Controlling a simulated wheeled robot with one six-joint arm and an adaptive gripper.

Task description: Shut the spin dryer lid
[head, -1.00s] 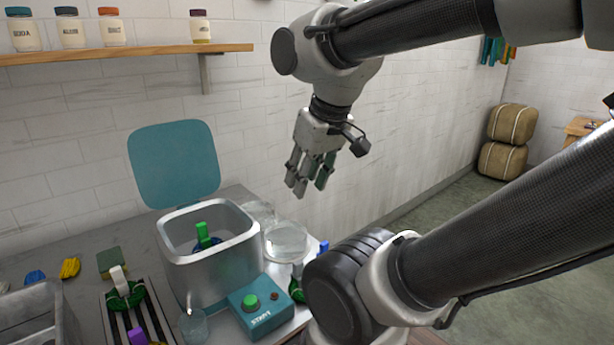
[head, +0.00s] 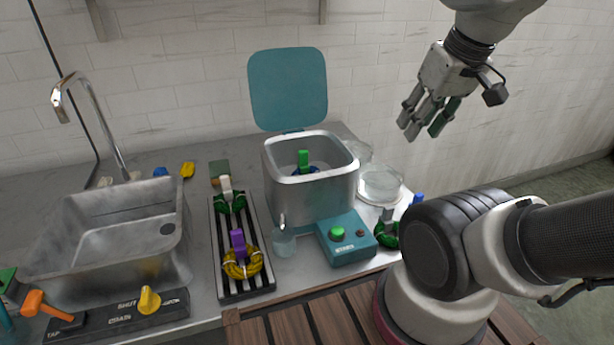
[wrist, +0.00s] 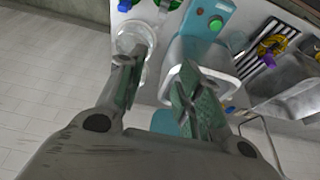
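The spin dryer (head: 310,196) is a silver-grey square tub on the counter. Its teal lid (head: 288,88) stands upright, open, at the tub's back edge against the wall side. A green-clipped blue skein (head: 304,162) shows inside the tub. My gripper (head: 422,128) hangs in the air to the right of the lid and above the tub's height, apart from both. Its fingers are spread and empty. In the wrist view my gripper (wrist: 158,75) shows its fingers apart, with the dryer partly hidden behind one finger.
A teal control box (head: 346,240) with a green button stands in front of the dryer. A glass beaker (head: 284,241) is beside it, and a glass dish (head: 380,186) lies to the right. A slotted rack (head: 222,268) with skeins and a sink (head: 110,235) are to the left.

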